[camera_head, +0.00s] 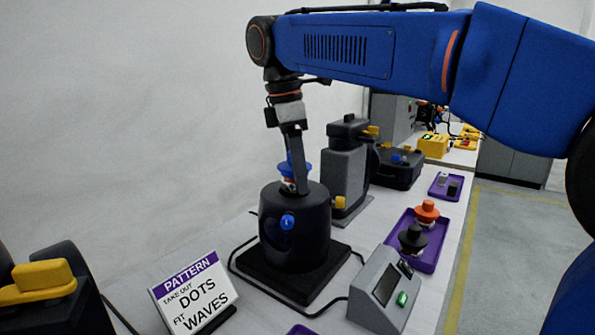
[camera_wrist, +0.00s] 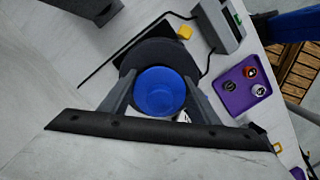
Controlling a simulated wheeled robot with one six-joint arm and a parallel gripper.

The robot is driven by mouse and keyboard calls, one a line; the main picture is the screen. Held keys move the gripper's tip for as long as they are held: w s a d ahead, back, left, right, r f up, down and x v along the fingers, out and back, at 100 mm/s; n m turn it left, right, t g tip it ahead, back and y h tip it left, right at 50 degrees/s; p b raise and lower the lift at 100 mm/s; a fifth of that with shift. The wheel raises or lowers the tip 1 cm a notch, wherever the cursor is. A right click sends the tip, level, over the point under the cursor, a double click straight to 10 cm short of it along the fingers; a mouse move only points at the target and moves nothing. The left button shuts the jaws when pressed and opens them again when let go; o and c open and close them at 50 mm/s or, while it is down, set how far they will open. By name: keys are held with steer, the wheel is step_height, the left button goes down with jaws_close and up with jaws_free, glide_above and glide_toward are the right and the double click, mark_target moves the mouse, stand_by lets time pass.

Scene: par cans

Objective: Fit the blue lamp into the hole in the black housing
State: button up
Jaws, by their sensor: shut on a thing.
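The blue lamp (camera_head: 284,169) is held upright in my gripper (camera_head: 298,172), right at the top of the black housing (camera_head: 296,243). In the wrist view the blue lamp (camera_wrist: 160,93) shows as a round cap between the two fingers of my gripper (camera_wrist: 160,100), with the dark round housing (camera_wrist: 150,54) behind it. A pale part shows under the blue cap in the head view. The hole is hidden by the lamp and a finger, so I cannot tell whether the lamp's lower end is inside it. A blue knob (camera_head: 288,222) sits on the housing's side.
A grey box (camera_head: 377,290) with a green button stands in front. A sign (camera_head: 195,292) stands at front left. Black cables lie around the housing's base.

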steer(key=shift+f, duration=0.4)
steer(key=o, duration=1.3)
